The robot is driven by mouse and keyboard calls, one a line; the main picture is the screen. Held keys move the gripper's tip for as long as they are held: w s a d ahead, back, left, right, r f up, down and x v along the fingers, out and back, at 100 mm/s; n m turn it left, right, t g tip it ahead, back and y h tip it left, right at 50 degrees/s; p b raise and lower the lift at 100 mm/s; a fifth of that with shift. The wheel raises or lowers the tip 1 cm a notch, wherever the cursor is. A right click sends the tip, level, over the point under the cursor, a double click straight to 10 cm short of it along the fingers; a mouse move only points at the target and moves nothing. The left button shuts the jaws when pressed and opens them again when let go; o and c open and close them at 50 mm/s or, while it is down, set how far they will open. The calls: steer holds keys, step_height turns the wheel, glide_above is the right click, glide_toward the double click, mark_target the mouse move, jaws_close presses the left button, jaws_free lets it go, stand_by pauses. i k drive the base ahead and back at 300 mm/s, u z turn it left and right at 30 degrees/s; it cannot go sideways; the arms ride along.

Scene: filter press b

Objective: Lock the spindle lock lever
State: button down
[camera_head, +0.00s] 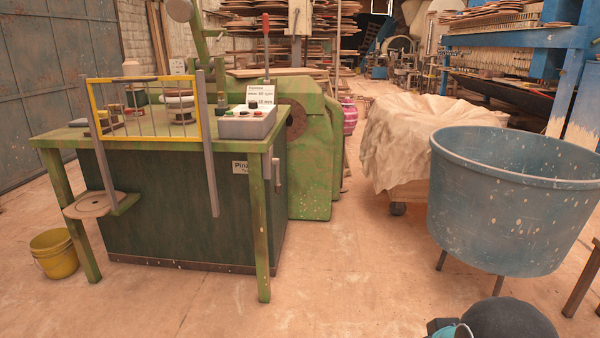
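A green workbench machine (190,205) stands left of centre, with a yellow-framed guard (150,110) over its top. An upright rod with a red grip (266,26) rises behind the grey control box (246,124). A short grey handle (277,172) hangs at the right side of the bench, by its front right leg. I cannot tell which of these, if either, is the spindle lock lever, or whether it is locked. My gripper is not in view; only dark and teal parts of my own arm show at the bottom edge, right of centre.
A large blue tub (510,205) on legs stands at the right, with a cloth-covered load (405,140) behind it. A yellow bucket (54,254) sits left of the bench. The floor in front and centre is clear.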

mark_target(276, 161)
steer(key=i, duration=2.15)
steer(key=u, duration=0.1)
